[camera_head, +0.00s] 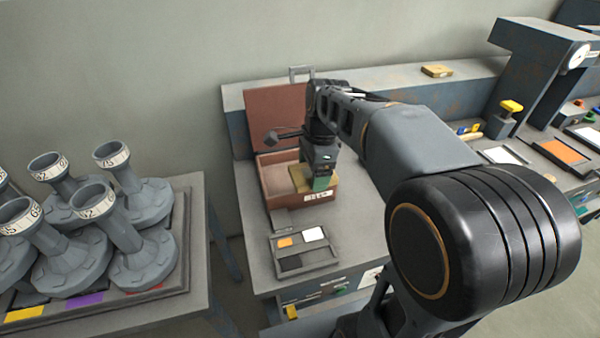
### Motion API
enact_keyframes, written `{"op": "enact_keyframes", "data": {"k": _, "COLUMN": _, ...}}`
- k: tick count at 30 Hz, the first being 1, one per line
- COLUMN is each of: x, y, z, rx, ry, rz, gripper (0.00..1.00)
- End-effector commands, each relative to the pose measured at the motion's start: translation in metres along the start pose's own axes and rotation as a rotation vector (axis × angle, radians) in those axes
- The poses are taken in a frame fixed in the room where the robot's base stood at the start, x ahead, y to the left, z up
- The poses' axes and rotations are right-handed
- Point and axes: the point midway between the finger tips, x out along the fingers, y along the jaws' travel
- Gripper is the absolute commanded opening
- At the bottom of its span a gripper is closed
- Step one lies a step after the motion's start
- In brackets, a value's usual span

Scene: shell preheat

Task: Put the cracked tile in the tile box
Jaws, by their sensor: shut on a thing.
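The tile box (283,203) is a brown-red case on the bench, with its lid (275,118) standing open at the back. My gripper (321,180) is over the right part of the box, pointing down, and shut on a small green piece (321,184). I take this for the cracked tile; no crack can be made out. A tan block (300,178) shows beside my gripper, inside the box outline. The fingertips and the tile's lower edge are hard to see, and I cannot tell if the tile touches the box floor.
A sectioned tray (307,263) with orange, white and black squares lies in front of the box. Several grey flanged shells (128,205) stand on the left table. A yellow block (437,71) lies on the back ledge. A grey press (540,70) stands at right.

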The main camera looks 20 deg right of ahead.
Motion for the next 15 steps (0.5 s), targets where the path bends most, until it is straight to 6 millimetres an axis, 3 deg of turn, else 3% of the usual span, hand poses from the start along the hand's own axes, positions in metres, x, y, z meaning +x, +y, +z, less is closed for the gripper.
{"op": "enact_keyframes", "data": {"k": 11, "x": 0.039, "y": -0.086, "z": 0.001, "rx": 0.009, "ry": -0.001, "rz": 0.001, "gripper": 0.51}}
{"op": "enact_keyframes", "data": {"k": 15, "x": 0.065, "y": -0.106, "z": -0.002, "rx": 0.009, "ry": -0.001, "rz": 0.002, "gripper": 0.51}}
